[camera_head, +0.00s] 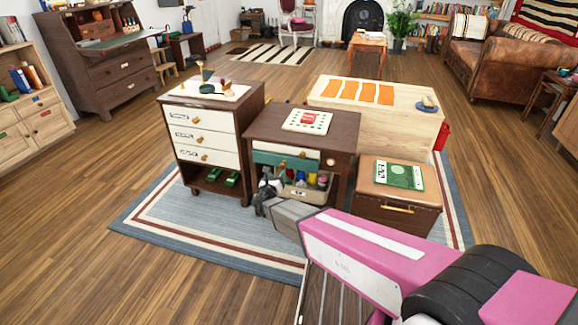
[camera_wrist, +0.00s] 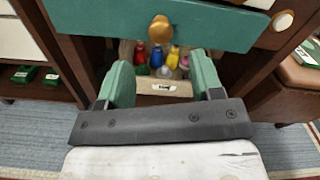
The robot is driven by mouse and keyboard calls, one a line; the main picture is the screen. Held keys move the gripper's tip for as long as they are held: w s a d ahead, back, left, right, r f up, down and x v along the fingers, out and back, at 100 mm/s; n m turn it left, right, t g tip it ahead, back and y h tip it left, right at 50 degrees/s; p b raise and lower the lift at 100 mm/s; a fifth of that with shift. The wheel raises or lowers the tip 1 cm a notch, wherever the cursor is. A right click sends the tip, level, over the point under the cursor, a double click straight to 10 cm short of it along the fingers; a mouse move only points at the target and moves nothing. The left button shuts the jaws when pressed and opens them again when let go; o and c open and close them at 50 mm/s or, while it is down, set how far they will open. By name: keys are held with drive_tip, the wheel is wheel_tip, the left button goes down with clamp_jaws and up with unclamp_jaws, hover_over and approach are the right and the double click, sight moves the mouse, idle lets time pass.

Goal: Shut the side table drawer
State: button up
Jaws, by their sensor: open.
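The side table (camera_head: 338,124) is dark wood and stands in the middle of the rug. Below its top are a white strip (camera_head: 268,147) and a teal drawer front (camera_head: 268,158). The teal front (camera_wrist: 225,28) fills the top of the wrist view, with a round brass knob (camera_wrist: 160,29) at its middle. The drawer looks somewhat out from the table, but how far is unclear. My gripper (camera_wrist: 162,72) is open and empty, its teal fingertips apart just below the drawer front. In the head view my arm partly hides the table's lower front.
A bin (camera_wrist: 165,88) with colourful bottles sits under the drawer. A white-fronted drawer cabinet (camera_head: 208,140) stands left; a brown leather-topped chest (camera_head: 368,172) stands right. A pale wooden block (camera_head: 395,120) is behind. The rug (camera_head: 190,225) is clear at front left.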

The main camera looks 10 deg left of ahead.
sight(282, 166)
drive_tip(key=w, duration=0.9)
drive_tip(key=shift+d, duration=0.3)
